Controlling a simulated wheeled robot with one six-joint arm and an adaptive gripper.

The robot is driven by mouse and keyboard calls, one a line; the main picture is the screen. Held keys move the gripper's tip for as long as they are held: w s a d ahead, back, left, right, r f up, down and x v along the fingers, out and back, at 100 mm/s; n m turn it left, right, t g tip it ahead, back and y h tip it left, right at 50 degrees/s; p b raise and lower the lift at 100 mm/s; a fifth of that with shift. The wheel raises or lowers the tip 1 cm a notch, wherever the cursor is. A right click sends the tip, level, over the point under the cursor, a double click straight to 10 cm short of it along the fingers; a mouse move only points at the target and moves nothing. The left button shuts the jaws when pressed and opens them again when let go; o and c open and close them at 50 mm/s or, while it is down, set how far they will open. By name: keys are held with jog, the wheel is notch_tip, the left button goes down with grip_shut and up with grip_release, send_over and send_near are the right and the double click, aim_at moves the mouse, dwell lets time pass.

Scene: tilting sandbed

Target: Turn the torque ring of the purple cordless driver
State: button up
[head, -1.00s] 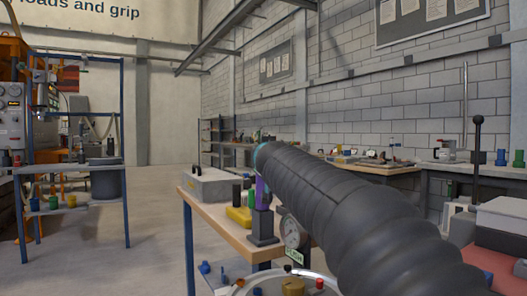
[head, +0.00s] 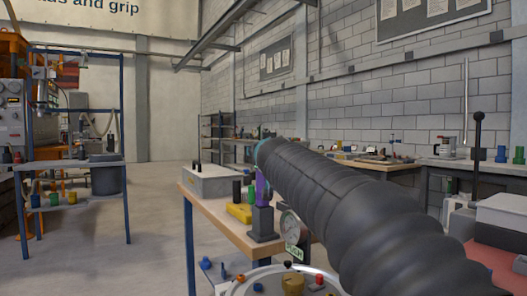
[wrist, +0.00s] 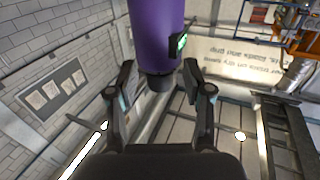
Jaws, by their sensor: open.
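The purple cordless driver (head: 262,190) stands upright in a dark grey block on the wooden bench; my arm's black sleeve covers part of it in the head view. In the wrist view the purple body of the driver (wrist: 157,32) comes in from the top edge, with a green-lit display (wrist: 181,43) on its right side. A dark collar (wrist: 159,82) is at the body's end. My gripper (wrist: 159,78) is open, one finger on each side of the collar, with visible gaps. I cannot tell how deep the collar sits between them. The head view hides my gripper.
The wooden bench (head: 213,215) also holds a grey case (head: 212,181), a yellow item (head: 240,212) and dark cylinders. A round dial gauge (head: 290,228) is at its near edge. Open floor (head: 155,245) lies left of the bench. A blue-framed rack (head: 125,205) stands farther left.

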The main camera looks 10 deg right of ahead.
jog(key=s, duration=1.1)
jog(key=shift+s+a, duration=0.4)
jog(key=shift+a, duration=0.05)
